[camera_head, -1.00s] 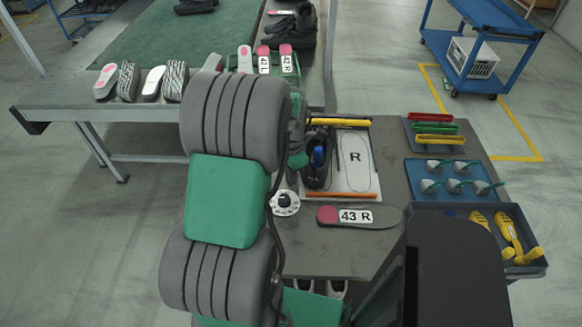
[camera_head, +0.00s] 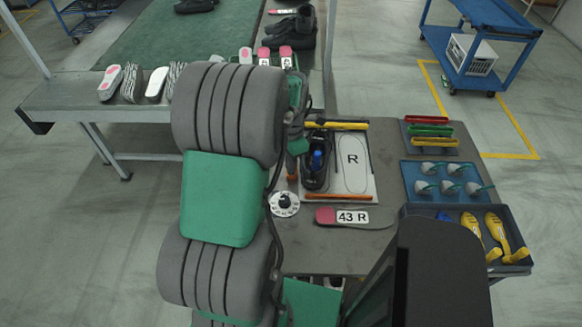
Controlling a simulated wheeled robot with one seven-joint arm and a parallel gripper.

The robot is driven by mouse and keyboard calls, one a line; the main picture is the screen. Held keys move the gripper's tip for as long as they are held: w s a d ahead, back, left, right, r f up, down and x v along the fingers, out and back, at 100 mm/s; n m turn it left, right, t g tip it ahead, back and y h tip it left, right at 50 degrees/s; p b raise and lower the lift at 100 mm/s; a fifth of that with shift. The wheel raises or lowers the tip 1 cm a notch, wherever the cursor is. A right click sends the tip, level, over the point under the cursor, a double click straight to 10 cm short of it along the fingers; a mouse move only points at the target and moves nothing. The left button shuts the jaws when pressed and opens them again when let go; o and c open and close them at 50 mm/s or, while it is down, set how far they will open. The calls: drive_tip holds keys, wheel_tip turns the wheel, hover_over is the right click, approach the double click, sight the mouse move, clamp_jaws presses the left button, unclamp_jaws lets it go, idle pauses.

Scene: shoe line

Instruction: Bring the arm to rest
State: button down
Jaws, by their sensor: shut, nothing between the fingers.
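My arm, with thick grey ribbed joints and green covers, rises through the middle of the view. Only a narrow part of my wrist and gripper (camera_head: 297,132) shows past the right side of the upper joint. Its fingertips are hidden or too small to make out, and I see nothing held in it. It is close to the left edge of the white board (camera_head: 352,185) marked R, where a dark shoe (camera_head: 316,165) lies.
The grey table (camera_head: 386,165) also bears a 43 R insole (camera_head: 342,216), a round white part (camera_head: 284,204), a blue mat (camera_head: 416,170) with several pegs, and a dark tray (camera_head: 515,262) with yellow tools. A green-topped bench (camera_head: 135,45) stands behind. A blue cart (camera_head: 482,20) stands back right.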

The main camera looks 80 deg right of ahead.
drive_tip(key=shift+r, duration=0.5)
